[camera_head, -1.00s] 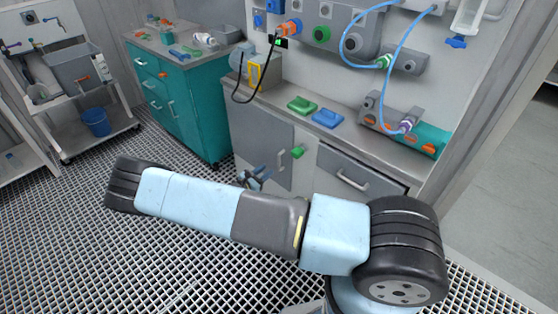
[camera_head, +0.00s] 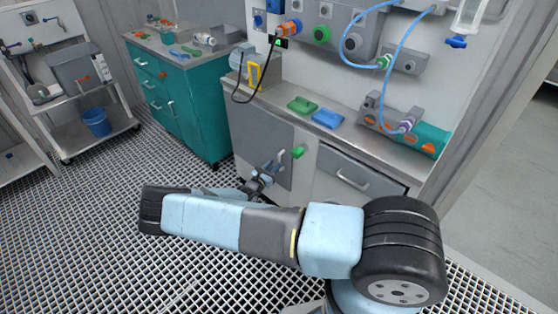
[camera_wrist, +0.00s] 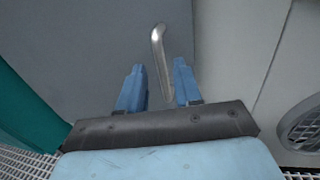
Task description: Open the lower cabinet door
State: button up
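The lower cabinet door (camera_head: 258,135) is a flat grey panel under the left part of the counter, and it looks shut. It fills the wrist view behind my fingers (camera_wrist: 90,35). Its curved metal handle (camera_wrist: 158,50) stands upright in the wrist view, its lower part between my two blue fingers, nearer the right one. My gripper (camera_wrist: 159,82) is open around the lower end of the handle; I cannot tell whether a finger touches it. In the head view my gripper (camera_head: 268,170) is small in front of the door's right side.
A green knob (camera_head: 298,152) sits right of the door, and a drawer (camera_head: 345,172) with a bar handle is further right. A teal cabinet (camera_head: 200,115) stands to the left. Green and blue blocks (camera_head: 327,119) lie on the counter. The grated floor (camera_head: 75,215) at left is clear.

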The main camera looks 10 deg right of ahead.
aim_at(279, 159)
jog(key=shift+x, duration=2.65)
grip_shut()
